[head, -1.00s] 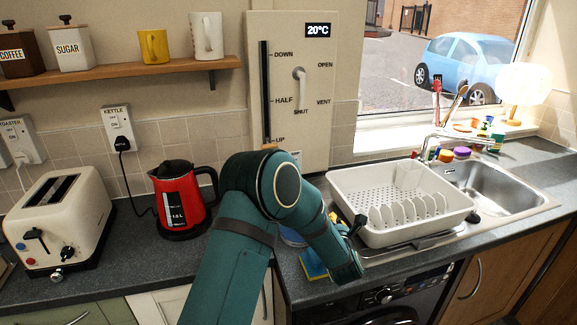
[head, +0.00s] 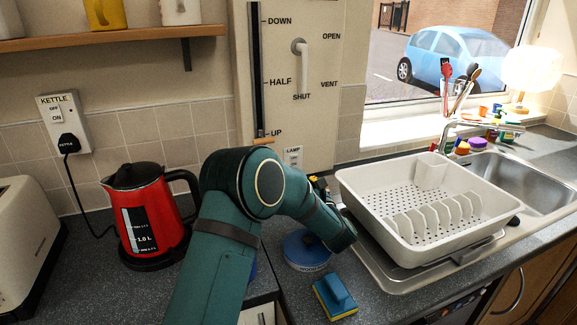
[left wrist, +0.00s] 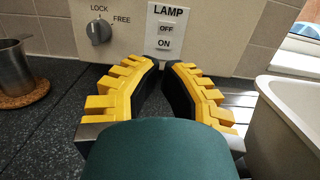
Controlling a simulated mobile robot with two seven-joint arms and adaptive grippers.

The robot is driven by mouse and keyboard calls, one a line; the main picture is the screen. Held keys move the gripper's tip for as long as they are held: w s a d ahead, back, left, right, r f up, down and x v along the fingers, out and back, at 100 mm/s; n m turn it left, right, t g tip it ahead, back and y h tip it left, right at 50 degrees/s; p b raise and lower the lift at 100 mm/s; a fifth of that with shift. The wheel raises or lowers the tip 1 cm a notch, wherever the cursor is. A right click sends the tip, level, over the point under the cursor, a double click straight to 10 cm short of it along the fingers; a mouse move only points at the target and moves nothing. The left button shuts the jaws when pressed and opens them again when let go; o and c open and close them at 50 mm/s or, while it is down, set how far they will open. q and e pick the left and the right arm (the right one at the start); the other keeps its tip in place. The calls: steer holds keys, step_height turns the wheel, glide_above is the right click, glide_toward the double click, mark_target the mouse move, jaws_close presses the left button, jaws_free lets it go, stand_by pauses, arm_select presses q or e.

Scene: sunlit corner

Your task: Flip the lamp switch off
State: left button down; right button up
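The lamp switch, a white plate marked LAMP with OFF above ON, is on the wall in the left wrist view (left wrist: 166,38) and partly shows in the head view (head: 293,156). I cannot tell its rocker position. The lamp (head: 532,68) glows on the windowsill. My left gripper (left wrist: 162,64) has yellow-backed fingers whose tips come nearly together, with nothing between them. It points at the wall just below the switch, apparently short of it. In the head view it is mostly hidden behind my left forearm. My right gripper is in no view.
A white dish rack (head: 430,205) stands right of my left arm. A red kettle (head: 150,215) stands to its left. A blue round container (head: 307,250) and a blue-yellow sponge (head: 335,297) lie on the counter. A LOCK/FREE knob (left wrist: 99,32) is left of the switch.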

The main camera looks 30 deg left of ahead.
mark_target(291, 161)
arm_select(q)
steer(key=shift+w+a, duration=0.1)
steer(key=shift+a, duration=0.1)
stand_by(0.3)
steer(key=x, duration=1)
